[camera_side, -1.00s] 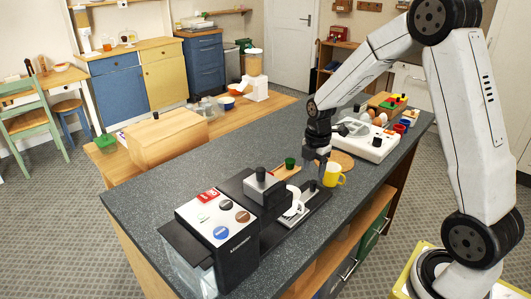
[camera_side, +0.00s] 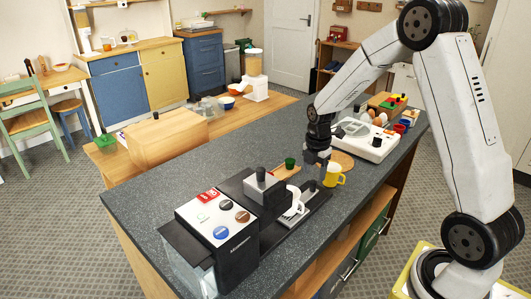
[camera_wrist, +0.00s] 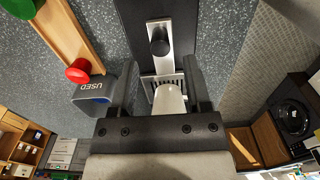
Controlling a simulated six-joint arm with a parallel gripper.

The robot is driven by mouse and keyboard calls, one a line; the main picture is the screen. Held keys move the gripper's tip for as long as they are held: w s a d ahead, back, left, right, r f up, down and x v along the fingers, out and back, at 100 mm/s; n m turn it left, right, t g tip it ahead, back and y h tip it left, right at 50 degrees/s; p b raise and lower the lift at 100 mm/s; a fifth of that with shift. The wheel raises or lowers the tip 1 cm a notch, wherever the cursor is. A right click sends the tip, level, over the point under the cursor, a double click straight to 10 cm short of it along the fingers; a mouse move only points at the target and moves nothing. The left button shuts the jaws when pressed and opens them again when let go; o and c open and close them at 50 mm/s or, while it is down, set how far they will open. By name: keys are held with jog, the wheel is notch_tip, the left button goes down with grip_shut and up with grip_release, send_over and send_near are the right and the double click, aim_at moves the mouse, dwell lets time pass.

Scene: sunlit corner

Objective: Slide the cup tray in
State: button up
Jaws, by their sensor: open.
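The cup tray (camera_wrist: 163,64) is a silver slide with an upright black knob and a slotted grille. It lies on a black track in front of the coffee machine (camera_side: 222,230). In the side view the black knob (camera_side: 312,186) stands at the tray's outer end, and a white cup (camera_side: 296,204) sits at the machine. A rounded white thing, probably this cup, shows partly hidden between my fingers in the wrist view (camera_wrist: 168,101). My gripper (camera_side: 318,158) is open and empty above the outer tray end. Its fingers (camera_wrist: 160,72) are apart, with the knob beyond them.
A grey box marked USED (camera_wrist: 97,91) is close beside my left finger. A wooden board (camera_wrist: 72,32) with green and red pieces lies beyond it. A yellow mug (camera_side: 334,175) stands right of my gripper. The counter (camera_side: 150,190) left of the machine is clear.

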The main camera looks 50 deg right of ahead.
aim_at(313, 182)
jog(key=shift+f, duration=2.45)
jog(key=shift+f, duration=0.15)
jog(key=c, duration=0.8)
jog(key=shift+o, duration=0.2)
jog(key=shift+a, duration=5.45)
jog(key=o, duration=0.8)
jog(key=shift+c, duration=0.2)
